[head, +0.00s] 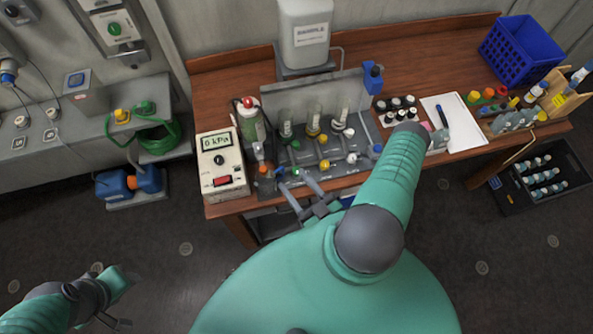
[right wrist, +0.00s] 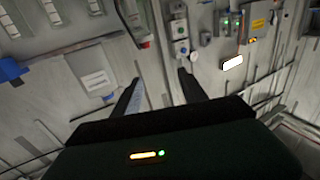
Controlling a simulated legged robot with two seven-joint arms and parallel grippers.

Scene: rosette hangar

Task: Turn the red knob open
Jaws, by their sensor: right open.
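The nearest match to a red knob is the small red top on a green and white canister (head: 247,103), at the left of the wooden bench in the head view. A grey manifold (head: 345,168) beside it carries clear cylinders and green, yellow and white knobs. My right gripper (head: 293,178) is open and empty in front of the manifold's near left edge, apart from the canister. Its two fingers also show in the right wrist view (right wrist: 160,85), spread, with nothing between them. My left gripper (head: 122,295) is at the lower left, far from the bench; its jaws are unclear.
A pressure meter (head: 221,165) reading 0 kPa with a red switch stands at the bench's left end. Dark-capped vials (head: 397,110), a white sheet (head: 455,123) and a blue basket (head: 520,50) lie right. A grey counter (head: 70,140) stands left.

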